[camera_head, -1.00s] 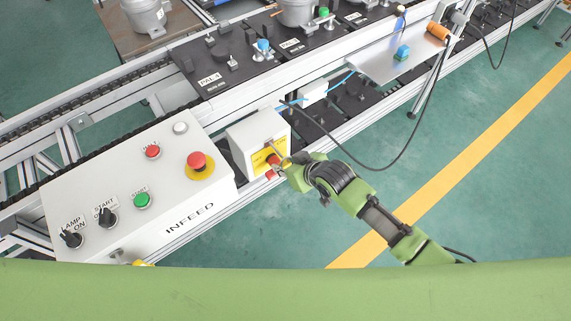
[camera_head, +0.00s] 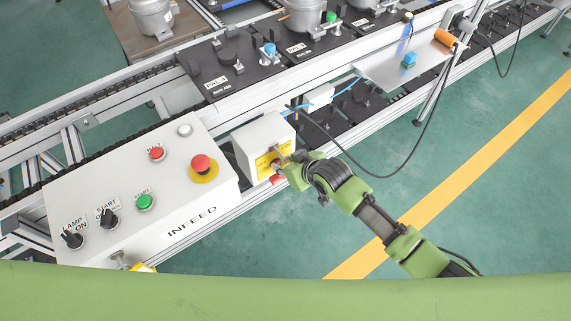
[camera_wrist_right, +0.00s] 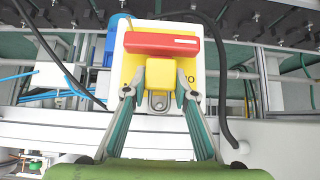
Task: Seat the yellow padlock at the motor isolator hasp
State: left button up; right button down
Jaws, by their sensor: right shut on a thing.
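The motor isolator is a white box (camera_head: 258,140) with a yellow plate on its front, right of the INFEED panel. In the right wrist view, a red bar handle (camera_wrist_right: 162,44) lies across the yellow plate. My left gripper is not in view.
The INFEED panel (camera_head: 140,190) with its buttons is left of the isolator. A yellow item (camera_head: 142,268) shows under its front edge by a metal hook. A black cable (camera_head: 385,172) loops to the right. Green floor is free at the right.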

jog(key=shift+w+r, duration=0.15)
jog(key=shift+r, duration=0.05)
dwell(0.6)
jog(key=c, duration=1.6)
grip_release()
jog(key=shift+f, duration=0.1)
jog(key=v, duration=1.2)
jog(key=shift+f, duration=0.1)
